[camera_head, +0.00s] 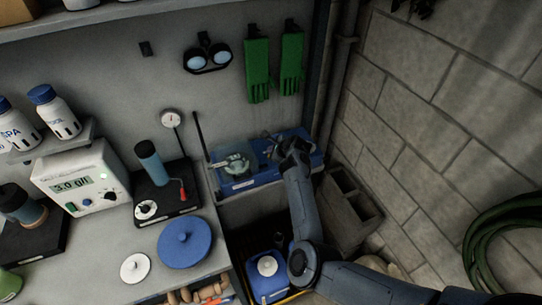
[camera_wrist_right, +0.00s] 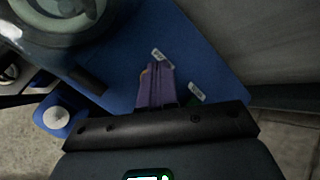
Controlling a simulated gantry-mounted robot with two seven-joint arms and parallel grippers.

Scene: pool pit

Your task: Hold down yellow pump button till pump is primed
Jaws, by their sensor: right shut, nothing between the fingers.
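The blue pump (camera_head: 262,172) with a clear round strainer lid (camera_head: 236,163) stands on a ledge against the back wall. My right gripper (camera_head: 271,143) is over the pump's right part, shut and empty. In the right wrist view the shut purple fingers (camera_wrist_right: 158,72) point at the flat blue pump top (camera_wrist_right: 205,60), between two small white labels. A thin orange-yellow sliver (camera_wrist_right: 143,76), perhaps the yellow button, shows at the fingers' left edge; the rest is hidden. A bit of green (camera_wrist_right: 191,101) shows to their right. I cannot tell whether the fingertips touch the button. My left gripper is not in view.
A blue jug with a white cap (camera_head: 267,265) stands below the pump. Concrete blocks (camera_head: 352,205) are beside my right arm. The counter at left holds a meter (camera_head: 82,180) and a blue lid (camera_head: 186,242). Green gloves (camera_head: 257,68) and goggles (camera_head: 208,58) hang above.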

